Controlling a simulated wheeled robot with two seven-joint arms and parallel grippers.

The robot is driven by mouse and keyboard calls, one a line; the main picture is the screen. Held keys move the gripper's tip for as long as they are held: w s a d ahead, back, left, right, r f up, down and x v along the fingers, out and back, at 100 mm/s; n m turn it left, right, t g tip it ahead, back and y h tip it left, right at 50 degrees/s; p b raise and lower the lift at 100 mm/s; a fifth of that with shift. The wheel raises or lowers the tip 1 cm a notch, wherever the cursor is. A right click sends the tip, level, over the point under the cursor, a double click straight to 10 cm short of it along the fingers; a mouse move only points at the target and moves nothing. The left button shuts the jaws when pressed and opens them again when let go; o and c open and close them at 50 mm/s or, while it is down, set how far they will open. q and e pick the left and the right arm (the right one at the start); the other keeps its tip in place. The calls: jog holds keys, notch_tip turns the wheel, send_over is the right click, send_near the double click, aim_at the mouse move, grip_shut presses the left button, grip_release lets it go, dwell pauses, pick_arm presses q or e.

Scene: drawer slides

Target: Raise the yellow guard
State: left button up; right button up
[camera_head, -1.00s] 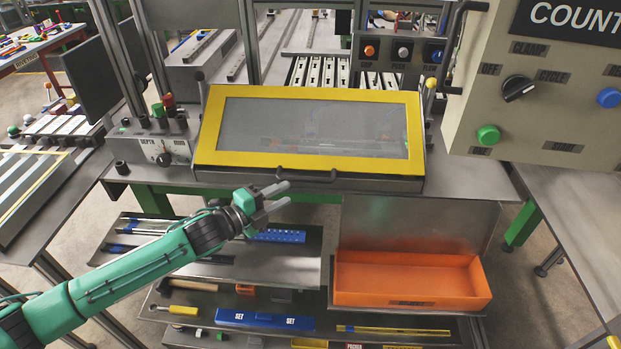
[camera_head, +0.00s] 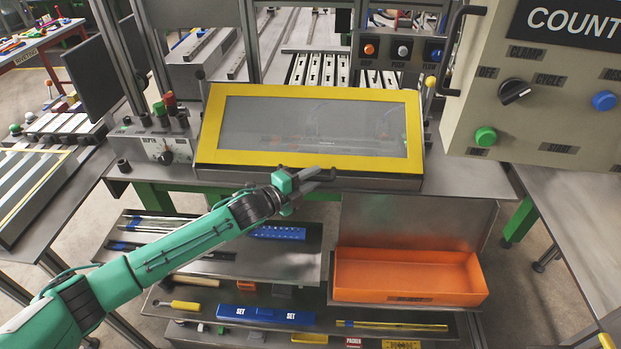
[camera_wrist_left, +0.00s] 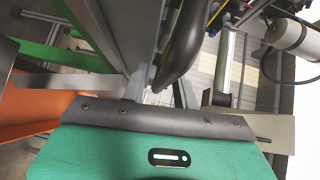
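The yellow guard (camera_head: 309,166) is a yellow frame around a clear pane. It lies down, sloping, over the station at the centre of the head view. Its dark handle (camera_head: 331,175) is on the front edge, mostly hidden behind my left gripper. My left gripper (camera_head: 326,180) is at this handle, just in front of the guard. In the left wrist view the dark curved handle (camera_wrist_left: 183,45) reaches down between the two grey fingers (camera_wrist_left: 160,90), which stand apart. I cannot tell whether either finger touches it. My right gripper is not in view.
An orange bin (camera_head: 405,277) and shelves with tools and a blue set box (camera_head: 265,316) are below the guard. A control panel (camera_head: 550,90) with knobs stands at the right. A depth dial box (camera_head: 160,150) is left of the guard. Posts rise behind it.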

pick_arm(q)
grip_shut()
jog(key=shift+r+p, duration=0.2)
jog(key=shift+p, duration=0.15)
jog(key=shift+s+r+p, duration=0.1)
jog(key=shift+r+p, duration=0.15)
jog(key=shift+p, duration=0.05)
notch_tip(320, 180, up, 17)
jog(key=s+n+g+y+p, duration=0.1)
jog(key=p, duration=1.6)
jog(key=shift+s+n+g, duration=0.3)
jog(key=shift+s+g, duration=0.1)
jog(key=shift+f, duration=0.1)
